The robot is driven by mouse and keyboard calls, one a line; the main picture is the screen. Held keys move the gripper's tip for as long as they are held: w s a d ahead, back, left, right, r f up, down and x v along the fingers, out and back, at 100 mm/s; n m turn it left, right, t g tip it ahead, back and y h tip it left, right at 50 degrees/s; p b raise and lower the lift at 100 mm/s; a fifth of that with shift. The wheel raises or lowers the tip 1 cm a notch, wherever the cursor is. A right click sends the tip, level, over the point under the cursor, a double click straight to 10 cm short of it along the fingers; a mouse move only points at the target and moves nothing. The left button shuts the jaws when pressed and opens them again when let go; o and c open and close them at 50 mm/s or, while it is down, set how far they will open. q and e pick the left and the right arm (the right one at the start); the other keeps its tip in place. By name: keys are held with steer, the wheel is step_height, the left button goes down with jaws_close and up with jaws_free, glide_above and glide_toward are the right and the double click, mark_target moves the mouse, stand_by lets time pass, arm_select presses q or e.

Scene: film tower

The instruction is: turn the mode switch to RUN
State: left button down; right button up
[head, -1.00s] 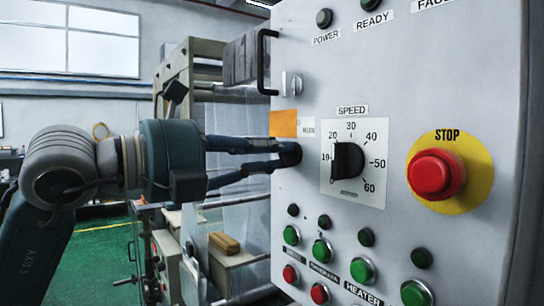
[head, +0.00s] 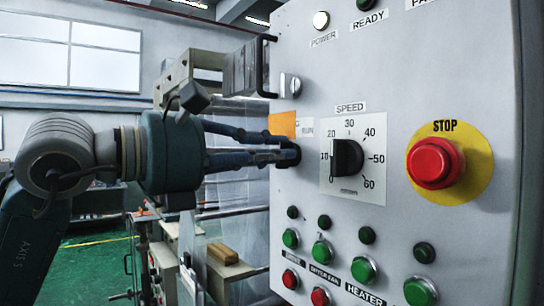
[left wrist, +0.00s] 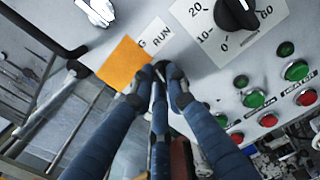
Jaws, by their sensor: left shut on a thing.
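The mode switch is mostly hidden behind my fingertips on the left part of the grey control panel (head: 400,70); only dark bits show there. A white RUN label (head: 307,127) sits just above it, and also shows in the left wrist view (left wrist: 163,34). An orange note (head: 283,124) covers the label's left side. My left gripper (head: 288,156) reaches in from the left and is shut on the switch; its fingertips also meet there in the left wrist view (left wrist: 163,82). The POWER lamp (head: 321,20) is lit white. My right gripper is not in view.
The black SPEED dial (head: 347,158) is right of the switch, then the red STOP button (head: 434,163) on its yellow plate. Green buttons (head: 291,238) sit below. A silver latch (head: 290,85) and a black handle (head: 263,60) are above my fingers.

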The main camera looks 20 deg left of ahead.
arm_select(q)
steer(key=m, duration=0.5)
steer(key=shift+s+d+m+b, duration=0.1)
steer(key=shift+m+b, duration=0.25)
steer(key=shift+m, duration=0.05)
stand_by(0.4)
steer(key=c, duration=2)
jaws_free()
